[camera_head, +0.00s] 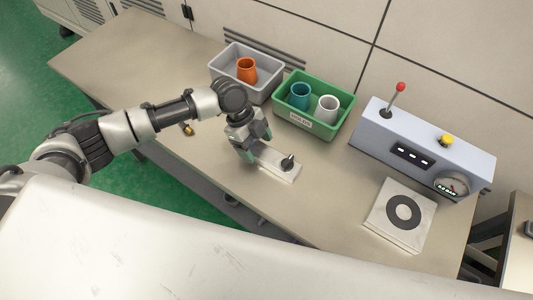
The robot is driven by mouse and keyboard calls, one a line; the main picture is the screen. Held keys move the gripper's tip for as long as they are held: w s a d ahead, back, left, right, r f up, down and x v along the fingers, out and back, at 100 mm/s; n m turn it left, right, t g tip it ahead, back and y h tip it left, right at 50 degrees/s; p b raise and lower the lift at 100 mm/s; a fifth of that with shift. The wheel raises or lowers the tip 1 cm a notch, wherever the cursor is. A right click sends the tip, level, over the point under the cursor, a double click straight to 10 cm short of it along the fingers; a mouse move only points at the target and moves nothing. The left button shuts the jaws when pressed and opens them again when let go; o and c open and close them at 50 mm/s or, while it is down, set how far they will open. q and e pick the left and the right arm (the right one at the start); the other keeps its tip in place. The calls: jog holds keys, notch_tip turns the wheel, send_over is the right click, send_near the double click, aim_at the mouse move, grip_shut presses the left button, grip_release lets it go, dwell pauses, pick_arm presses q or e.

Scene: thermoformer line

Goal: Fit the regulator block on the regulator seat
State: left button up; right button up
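A low white block (280,170) with a black upright knob or peg lies on the table near the middle. I cannot tell whether this is the regulator block or the regulator seat. My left gripper (254,145) reaches down over the block's left end, its fingers spread apart. The gripper hides that end, so I cannot tell whether the fingers grip it. My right gripper is out of view.
A grey bin (223,67) holds an orange cup (247,70). A green bin (289,122) holds a teal cup (300,96) and a white cup (327,109). A grey console (425,140) with a red-tipped lever stands right, behind a white plate (378,217) with a dark ring.

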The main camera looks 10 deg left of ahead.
aim_at(256, 148)
pick_arm(q)
jog(key=c, duration=1.3)
jog(key=shift+r+p, duration=2.5)
jog(key=shift+r, duration=0.3)
